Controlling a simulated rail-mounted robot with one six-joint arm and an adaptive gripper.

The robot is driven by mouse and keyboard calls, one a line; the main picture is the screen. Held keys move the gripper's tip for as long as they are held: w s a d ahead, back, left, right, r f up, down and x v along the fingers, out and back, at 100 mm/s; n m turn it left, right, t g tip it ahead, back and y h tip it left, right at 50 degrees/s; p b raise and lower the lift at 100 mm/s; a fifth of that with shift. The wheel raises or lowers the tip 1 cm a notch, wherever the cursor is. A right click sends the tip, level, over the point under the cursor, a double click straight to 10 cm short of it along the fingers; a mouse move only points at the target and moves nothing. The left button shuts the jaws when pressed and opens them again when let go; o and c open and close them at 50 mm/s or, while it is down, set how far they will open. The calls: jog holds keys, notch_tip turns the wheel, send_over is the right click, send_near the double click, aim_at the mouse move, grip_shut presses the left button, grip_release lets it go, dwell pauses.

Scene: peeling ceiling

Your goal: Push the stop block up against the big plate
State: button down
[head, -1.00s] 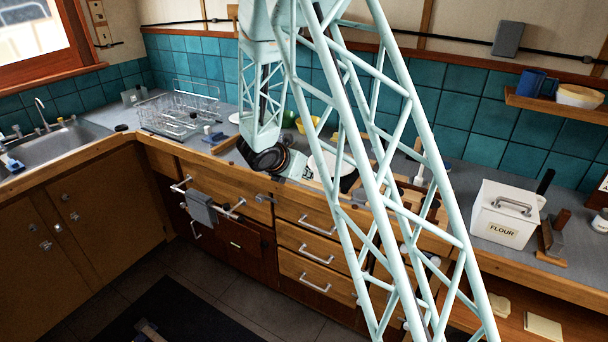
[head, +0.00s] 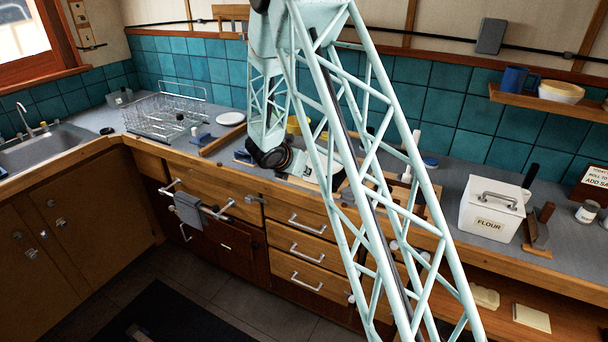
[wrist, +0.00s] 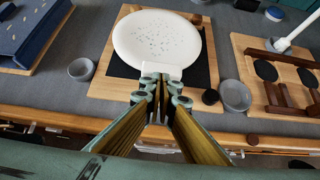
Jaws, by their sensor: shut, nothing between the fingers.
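The big plate (wrist: 157,38) is a white, speckled disc in the wrist view, on a dark mat on a wooden board (wrist: 104,84). A small white block (wrist: 168,72), which looks like the stop block, lies at the plate's near edge. It seems to meet the plate, but I cannot tell whether a gap remains. My gripper (wrist: 162,82) is shut and empty, its fingertips right at the near side of this block and partly covering it. Contact is unclear. In the head view my arm hides most of the plate and block.
A grey cup (wrist: 81,69) stands left of the board, another (wrist: 235,96) at its right. A wooden rack (wrist: 285,95) stands further right. The flour box (head: 492,208) is well right in the head view.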

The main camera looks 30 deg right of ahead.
jog(key=shift+w, duration=0.1)
dwell(0.3)
jog(key=shift+w+d+b, duration=0.3)
jog(key=shift+d+b, duration=0.15)
jog(key=shift+b, duration=0.15)
jog(key=shift+s+a, duration=0.15)
jog(key=shift+s+a+b, duration=0.5)
jog(key=shift+a+b, duration=0.1)
jog(key=shift+a, duration=0.1)
jog(key=shift+s+a+b, duration=0.5)
jog(key=shift+a, duration=0.3)
jog(key=p+v, duration=0.1)
jog(key=v, duration=0.9)
jog(key=shift+r, duration=0.1)
